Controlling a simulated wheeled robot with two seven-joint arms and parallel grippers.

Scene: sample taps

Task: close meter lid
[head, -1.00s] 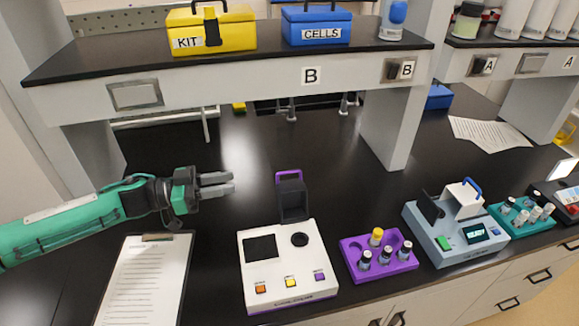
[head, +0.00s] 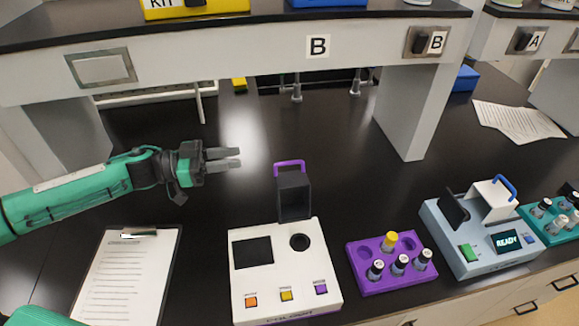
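The white meter (head: 282,282) sits on the black bench in the head view, with a dark screen, a round well and several coloured buttons on top. Its dark lid (head: 294,195) with a purple handle (head: 289,164) stands raised at the back edge, above the round well. My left gripper (head: 238,159) is left of the lid and apart from it, above the bench. Its two fingers point right with a small gap between them, and nothing is between them. A green part of my body shows at the bottom left; my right gripper is not in view.
A purple rack (head: 378,279) with several vials stands right of the meter. A grey-blue device (head: 478,251) reading READY stands farther right, its lid also raised. A clipboard (head: 128,278) lies left of the meter. A shelf (head: 290,60) overhangs the back; the bench behind the meter is clear.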

